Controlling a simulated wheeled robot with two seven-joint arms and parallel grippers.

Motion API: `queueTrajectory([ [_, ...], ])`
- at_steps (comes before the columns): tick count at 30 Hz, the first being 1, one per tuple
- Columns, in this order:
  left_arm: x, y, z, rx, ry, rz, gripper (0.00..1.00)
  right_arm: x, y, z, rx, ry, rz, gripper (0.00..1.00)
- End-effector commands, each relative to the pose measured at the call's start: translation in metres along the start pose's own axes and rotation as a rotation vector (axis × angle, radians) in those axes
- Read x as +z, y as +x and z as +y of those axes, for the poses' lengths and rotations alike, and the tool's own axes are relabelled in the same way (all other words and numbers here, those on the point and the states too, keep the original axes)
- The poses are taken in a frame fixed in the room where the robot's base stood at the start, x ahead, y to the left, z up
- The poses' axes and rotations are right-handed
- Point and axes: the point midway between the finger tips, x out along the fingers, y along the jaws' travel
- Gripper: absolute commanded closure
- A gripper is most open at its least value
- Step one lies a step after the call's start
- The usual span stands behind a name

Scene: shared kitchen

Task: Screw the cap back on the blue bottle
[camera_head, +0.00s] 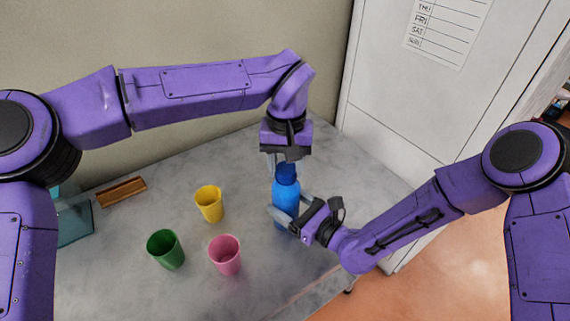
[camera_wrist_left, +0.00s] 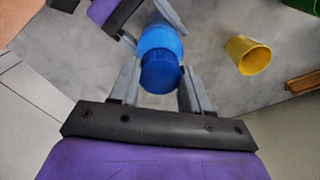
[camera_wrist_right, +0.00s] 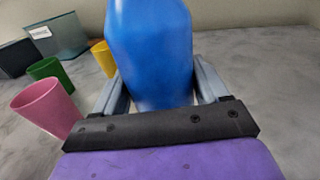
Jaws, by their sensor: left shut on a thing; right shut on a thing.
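The blue bottle (camera_head: 286,196) stands upright on the counter at centre in the head view, and its body fills the middle of the right wrist view (camera_wrist_right: 150,45). My right gripper (camera_head: 290,206) is shut on the bottle's body from the right side. The darker blue cap (camera_wrist_left: 160,73) is at the bottle's top, in line with the neck. My left gripper (camera_head: 285,158) points down from above and is shut on the cap, one finger on each side. The fingers partly hide the cap in the head view (camera_head: 286,170). I cannot tell how tightly it sits.
A yellow cup (camera_head: 209,204), a pink cup (camera_head: 225,256) and a green cup (camera_head: 165,250) stand left of the bottle. A wooden block (camera_head: 121,192) and a glassy box (camera_head: 74,222) lie farther left. A white cabinet (camera_head: 390,110) rises behind right. The counter's front edge is near.

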Motion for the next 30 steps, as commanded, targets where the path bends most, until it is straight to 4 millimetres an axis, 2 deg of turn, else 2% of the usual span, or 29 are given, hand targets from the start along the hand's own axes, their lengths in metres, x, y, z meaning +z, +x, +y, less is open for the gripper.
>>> queueTrajectory([
  [4,0.001,-0.001,0.001,0.003,0.164,-0.003,0.81,0.0,0.0,0.0,0.001,-0.001,0.001,1.0],
  [13,0.002,-0.001,0.002,0.004,0.189,-0.003,0.81,0.0,0.0,0.001,0.002,-0.001,0.001,1.0],
  [14,0.002,-0.001,0.002,0.004,0.188,-0.003,0.47,0.0,0.0,0.001,0.002,-0.001,0.001,1.0],
  [15,0.002,-0.001,0.002,0.004,0.188,-0.003,0.34,0.0,0.0,0.001,0.002,-0.001,0.001,1.0],
  [16,0.002,-0.001,0.002,0.004,0.188,-0.003,0.28,0.0,0.0,0.001,0.002,-0.001,0.001,1.0],
  [25,0.001,-0.003,0.001,0.002,0.184,-0.001,0.28,0.0,0.0,0.0,0.001,-0.001,0.0,1.0],
  [30,0.001,-0.027,0.001,0.003,0.184,0.002,0.28,0.0,0.0,0.0,0.001,-0.001,0.0,1.0],
])
